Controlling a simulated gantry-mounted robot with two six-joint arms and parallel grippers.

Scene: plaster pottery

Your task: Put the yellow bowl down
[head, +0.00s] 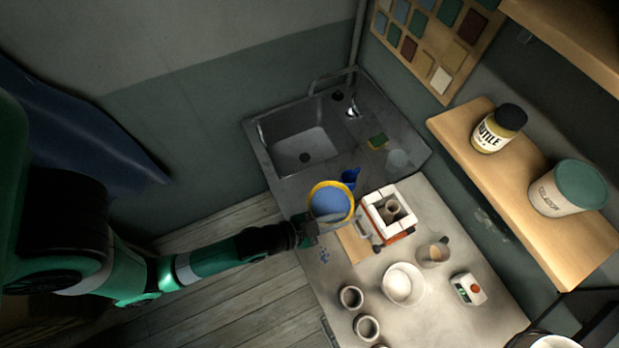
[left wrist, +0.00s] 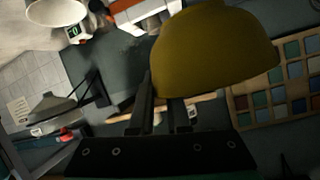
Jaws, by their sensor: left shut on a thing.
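The yellow bowl (head: 313,192) has a yellow rim and a blue inside, which faces up towards the head camera. It is at the counter's left edge, just below the sink in the picture. My left gripper (head: 314,226) is shut on its near rim. In the left wrist view the bowl's plain yellow outer side (left wrist: 215,50) fills the upper middle, beside the fingers of my left gripper (left wrist: 162,100). I cannot tell whether the bowl's base touches anything. My right gripper is not in view.
A white-and-orange box (head: 398,212) holding a small pot stands close right of the bowl, with a blue cup (head: 349,178) behind. A wooden board (head: 353,244), white bowl (head: 402,284), mug (head: 434,252) and grey cups (head: 351,297) are nearer. The sink (head: 300,140) lies beyond.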

